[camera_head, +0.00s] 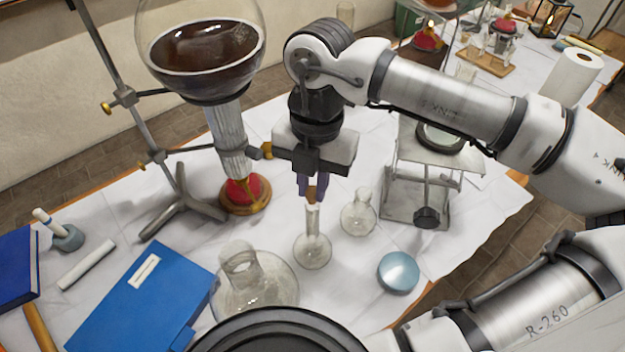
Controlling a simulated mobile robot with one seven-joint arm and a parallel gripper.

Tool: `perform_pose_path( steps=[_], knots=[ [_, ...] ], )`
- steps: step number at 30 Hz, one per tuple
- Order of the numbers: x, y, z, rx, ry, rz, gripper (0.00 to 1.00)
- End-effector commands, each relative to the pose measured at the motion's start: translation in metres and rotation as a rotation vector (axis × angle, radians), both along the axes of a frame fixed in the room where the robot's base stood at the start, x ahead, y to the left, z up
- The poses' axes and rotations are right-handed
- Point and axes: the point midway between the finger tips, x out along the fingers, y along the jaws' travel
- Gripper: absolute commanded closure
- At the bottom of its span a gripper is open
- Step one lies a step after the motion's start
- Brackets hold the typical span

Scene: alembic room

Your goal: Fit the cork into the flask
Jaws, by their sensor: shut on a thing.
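My gripper (313,187) points straight down over the middle of the table. Its dark fingers are shut on a small brown cork (312,194). A clear glass flask (312,250) with a long narrow neck stands upright right below. The cork is at or just above the flask's mouth; I cannot tell whether it touches or sits inside the neck. The fingers partly hide the cork.
A small flask (358,213) stands close on the right, a larger flask (256,285) at front left. A metal stand (180,207) holds a big vessel of dark liquid (205,45). A lab jack (420,190), blue dish (398,271) and blue folder (140,300) lie around.

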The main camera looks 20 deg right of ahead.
Motion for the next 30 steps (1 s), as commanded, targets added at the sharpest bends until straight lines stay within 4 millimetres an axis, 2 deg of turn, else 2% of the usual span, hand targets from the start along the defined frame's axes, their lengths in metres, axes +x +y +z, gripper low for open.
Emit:
perform_pose_path(
  steps=[30],
  knots=[
    [-0.0002, -0.0004, -0.0059, 0.0, 0.0, 0.0, 1.0]
  ],
)
